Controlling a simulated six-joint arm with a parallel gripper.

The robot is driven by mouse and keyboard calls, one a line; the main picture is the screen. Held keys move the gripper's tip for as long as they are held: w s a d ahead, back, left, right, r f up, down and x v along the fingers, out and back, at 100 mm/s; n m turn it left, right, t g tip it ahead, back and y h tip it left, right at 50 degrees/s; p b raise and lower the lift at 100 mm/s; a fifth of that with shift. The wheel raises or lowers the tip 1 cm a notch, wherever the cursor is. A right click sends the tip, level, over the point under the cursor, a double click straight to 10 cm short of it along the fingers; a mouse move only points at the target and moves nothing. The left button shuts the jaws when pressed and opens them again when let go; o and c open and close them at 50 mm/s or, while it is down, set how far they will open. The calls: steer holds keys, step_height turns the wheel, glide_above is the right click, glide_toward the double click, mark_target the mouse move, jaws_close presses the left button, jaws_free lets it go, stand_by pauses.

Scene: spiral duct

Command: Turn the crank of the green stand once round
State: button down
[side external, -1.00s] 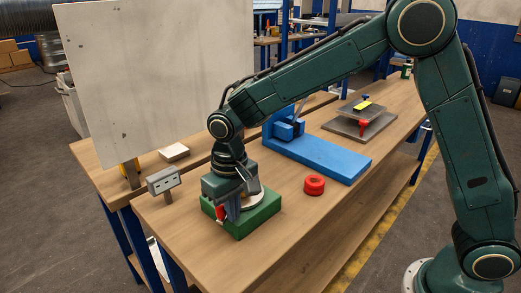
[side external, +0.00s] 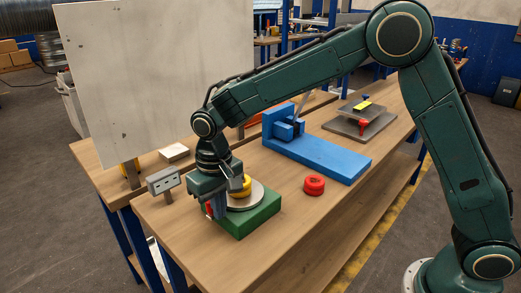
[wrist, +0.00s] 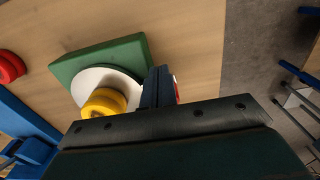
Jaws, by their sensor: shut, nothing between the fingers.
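The green stand (side external: 262,217) sits near the front left of the bench and carries a pale round disc (side external: 252,198) with a yellow round piece (side external: 241,187) on it. The wrist view shows the stand (wrist: 120,52), the disc (wrist: 86,82) and the yellow piece (wrist: 103,101) left of my fingers. My gripper (side external: 218,208) is shut and empty, pointing down at the left edge of the stand. A red part (side external: 209,208), likely the crank's handle, shows right beside the fingers. Whether they touch it cannot be told; the crank arm is hidden.
A red ring (side external: 314,185) lies right of the stand. A blue fixture (side external: 320,158) stands behind it. A small grey box on a post (side external: 163,181) stands close left of my gripper. The bench front is clear.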

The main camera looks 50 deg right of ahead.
steer(key=shift+w+a, duration=0.25)
steer(key=shift+w, duration=0.7)
steer(key=shift+w, duration=0.1)
steer(key=shift+w+a, duration=0.1)
steer(key=shift+w, duration=0.85)
steer(key=shift+w, duration=1)
